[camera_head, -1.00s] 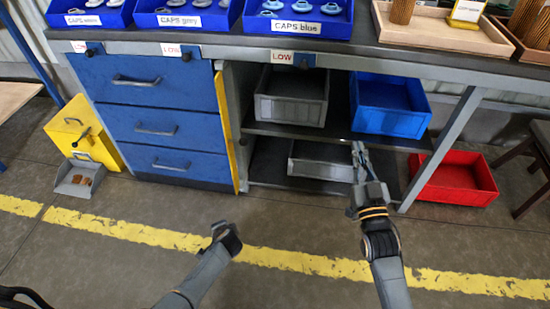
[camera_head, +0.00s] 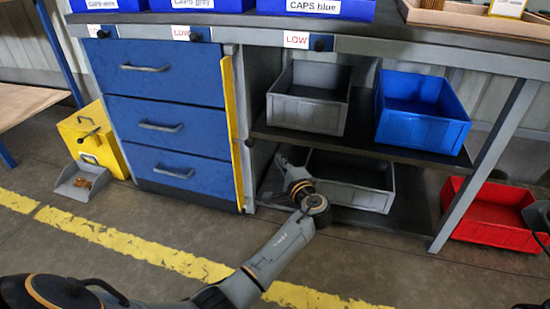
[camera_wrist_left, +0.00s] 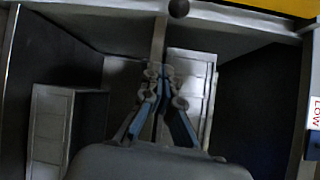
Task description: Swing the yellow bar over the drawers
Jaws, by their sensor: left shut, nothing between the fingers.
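The yellow bar (camera_head: 232,130) stands upright along the right edge of the blue drawers (camera_head: 165,125). A dark round knob (camera_head: 249,142) sticks out at its right side. My left gripper (camera_head: 282,162) is just right of the bar and below the knob, at the opening of the lower shelf. In the left wrist view its fingers (camera_wrist_left: 160,75) are shut and empty, apart from the knob (camera_wrist_left: 178,8), which shows at the top edge. A yellow surface shows at the top right there. Of my right arm, only a grey and black part shows at the right edge.
A grey bin (camera_head: 310,115) and a blue bin (camera_head: 420,128) stand on the upper shelf, with another grey bin (camera_head: 350,197) below. A red bin (camera_head: 480,232) and a yellow box (camera_head: 90,150) flank the bench.

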